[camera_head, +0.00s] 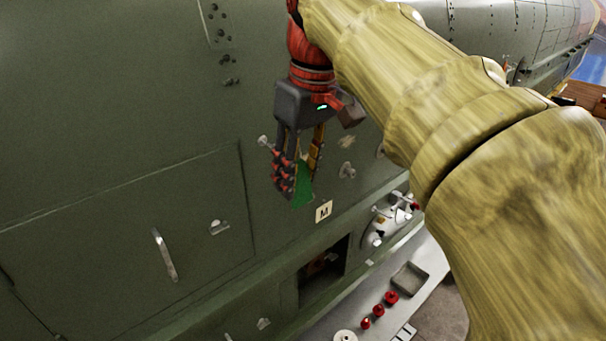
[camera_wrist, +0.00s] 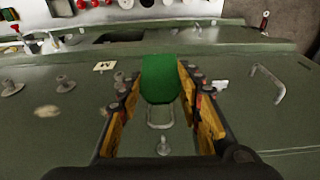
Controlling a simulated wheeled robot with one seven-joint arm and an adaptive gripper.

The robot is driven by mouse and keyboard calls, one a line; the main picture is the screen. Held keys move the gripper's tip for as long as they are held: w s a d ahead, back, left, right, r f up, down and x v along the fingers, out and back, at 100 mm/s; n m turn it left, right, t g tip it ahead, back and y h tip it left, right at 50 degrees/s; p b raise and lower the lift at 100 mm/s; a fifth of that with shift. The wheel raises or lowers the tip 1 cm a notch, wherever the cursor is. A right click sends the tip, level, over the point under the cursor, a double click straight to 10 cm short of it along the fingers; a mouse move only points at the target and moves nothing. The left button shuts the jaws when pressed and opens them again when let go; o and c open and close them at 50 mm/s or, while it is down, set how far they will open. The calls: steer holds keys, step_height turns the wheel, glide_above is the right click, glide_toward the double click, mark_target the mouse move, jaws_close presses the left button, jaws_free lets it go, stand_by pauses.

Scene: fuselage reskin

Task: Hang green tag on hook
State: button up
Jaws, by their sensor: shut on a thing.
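My gripper (camera_head: 298,174) is shut on the green tag (camera_head: 303,188), in front of the green fuselage side. In the wrist view the tag (camera_wrist: 160,78) sits between the fingertips. A pale rounded loop (camera_wrist: 160,117) shows just below the tag between the fingers; I cannot tell whether it belongs to the tag. A small metal peg (camera_wrist: 163,146) stands on the panel below the loop, apart from it in the picture. In the head view a similar peg (camera_head: 265,142) shows left of my gripper. I cannot tell which fitting is the hook.
Several metal knobs dot the fuselage, one (camera_head: 347,170) right of my gripper. A white label marked M (camera_head: 324,211) sits below, above a dark opening (camera_head: 325,268). A light shelf (camera_head: 340,315) carries red knobs (camera_head: 391,297) and a grey tray (camera_head: 410,279). A bar handle (camera_head: 165,255) is lower left.

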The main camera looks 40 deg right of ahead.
steer(key=w+f, duration=0.1)
steer(key=w, duration=0.6)
steer(key=shift+a+f+p, duration=0.15)
steer(key=shift+f+p, duration=0.2)
steer(key=shift+p, duration=0.1)
stand_by(0.3)
stand_by(0.4)
steer(key=shift+s, duration=0.1)
steer(key=o, duration=0.9)
steer(key=shift+o, duration=0.4)
